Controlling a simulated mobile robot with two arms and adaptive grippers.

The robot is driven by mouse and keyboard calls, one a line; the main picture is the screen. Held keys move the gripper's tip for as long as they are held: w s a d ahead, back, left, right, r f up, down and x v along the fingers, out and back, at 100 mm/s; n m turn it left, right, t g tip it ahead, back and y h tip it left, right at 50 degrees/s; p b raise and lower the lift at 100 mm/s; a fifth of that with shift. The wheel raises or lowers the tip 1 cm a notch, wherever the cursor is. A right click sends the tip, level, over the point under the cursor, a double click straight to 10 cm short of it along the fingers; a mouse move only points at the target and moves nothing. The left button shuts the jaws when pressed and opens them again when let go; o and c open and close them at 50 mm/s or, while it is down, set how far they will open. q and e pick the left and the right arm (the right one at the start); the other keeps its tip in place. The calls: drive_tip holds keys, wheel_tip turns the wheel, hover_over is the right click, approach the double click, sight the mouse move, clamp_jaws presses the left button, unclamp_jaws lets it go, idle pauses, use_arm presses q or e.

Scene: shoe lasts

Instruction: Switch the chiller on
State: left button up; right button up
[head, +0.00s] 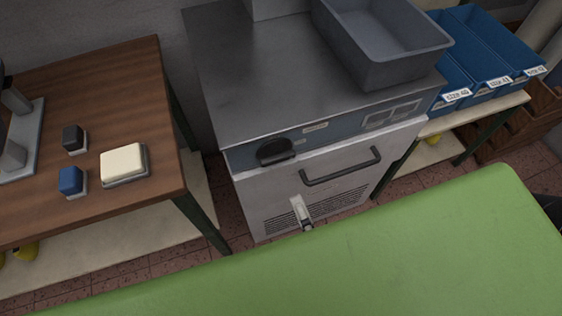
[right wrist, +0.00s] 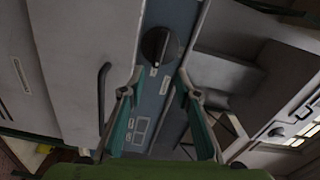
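The chiller (head: 300,75) is a grey steel cabinet with a blue-grey control strip. A black rotary knob (head: 275,151) sits at the strip's left end; it also shows in the right wrist view (right wrist: 159,46). A pale mark lies at the knob's edge, but I cannot tell its setting. My right gripper (right wrist: 160,82) is open in the right wrist view, with teal fingers apart over the control strip. The knob lies beyond the fingertips, and nothing is between the fingers. Neither gripper can be made out in the head view.
The chiller front has a black handle (head: 341,167) and a small tap (head: 302,211). A grey bin (head: 385,50) stands on top. A wooden table (head: 80,80) with small blocks is left; blue crates (head: 490,50) are right. A large green surface, perhaps mine, covers the lower foreground.

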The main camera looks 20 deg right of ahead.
sight(279, 162)
drive_tip(key=w, duration=0.4)
drive_tip(key=w+p, duration=0.1)
drive_tip(key=w, duration=0.3)
drive_tip(key=w+p, duration=0.1)
drive_tip(key=w, duration=0.3)
drive_tip(key=shift+w+a, duration=0.1)
drive_tip(key=shift+a, duration=0.2)
use_arm(q)
drive_tip(key=shift+w+a+r, duration=0.1)
drive_tip(key=shift+a+r, duration=0.2)
drive_tip(key=shift+r, duration=0.3)
drive_tip(key=shift+a+r, duration=0.25)
drive_tip(key=shift+r, duration=0.3)
